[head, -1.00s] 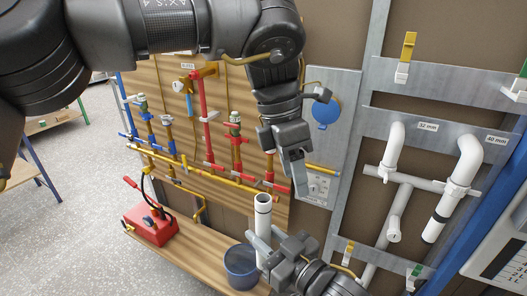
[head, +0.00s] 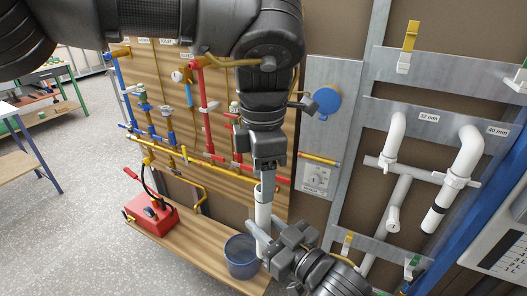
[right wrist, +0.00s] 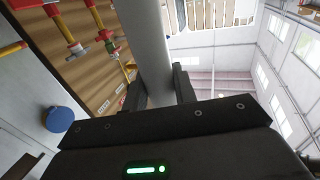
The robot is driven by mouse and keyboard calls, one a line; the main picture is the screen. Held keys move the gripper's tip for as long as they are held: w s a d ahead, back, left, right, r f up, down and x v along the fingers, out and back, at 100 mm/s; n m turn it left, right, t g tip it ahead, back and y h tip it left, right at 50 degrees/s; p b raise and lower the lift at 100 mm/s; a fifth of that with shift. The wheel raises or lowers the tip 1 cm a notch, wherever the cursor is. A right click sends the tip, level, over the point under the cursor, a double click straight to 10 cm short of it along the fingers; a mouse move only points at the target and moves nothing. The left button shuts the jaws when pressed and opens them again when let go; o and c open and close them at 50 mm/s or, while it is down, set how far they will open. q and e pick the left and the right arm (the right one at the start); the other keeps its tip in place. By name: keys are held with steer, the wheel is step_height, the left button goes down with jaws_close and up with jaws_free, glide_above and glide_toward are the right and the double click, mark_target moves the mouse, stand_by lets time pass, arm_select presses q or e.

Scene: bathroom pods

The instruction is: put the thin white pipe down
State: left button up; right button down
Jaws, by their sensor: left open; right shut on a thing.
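The thin white pipe (head: 263,215) stands about upright in the head view, above the bench by the dark bucket. My right gripper (head: 270,244) is shut on its lower part. In the right wrist view the pipe (right wrist: 147,42) runs up between the two dark fingers of my right gripper (right wrist: 158,88). My left gripper (head: 265,187) is open and points down at the pipe's top end, partly covering it. I cannot tell whether its fingers touch the pipe. The pipe's lower end is hidden behind my right gripper and the bucket.
A board with coloured pipes (head: 205,110) rises behind. White drain pipes (head: 397,140) hang on a metal frame at the right.

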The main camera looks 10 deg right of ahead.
arm_select(q)
steer(key=shift+f, duration=2.7)
steer(key=c, duration=1)
steer(key=shift+c, duration=0.2)
arm_select(e)
steer(key=c, duration=1)
jaws_free()
steer(key=shift+c, duration=0.2)
steer(key=shift+f, duration=0.1)
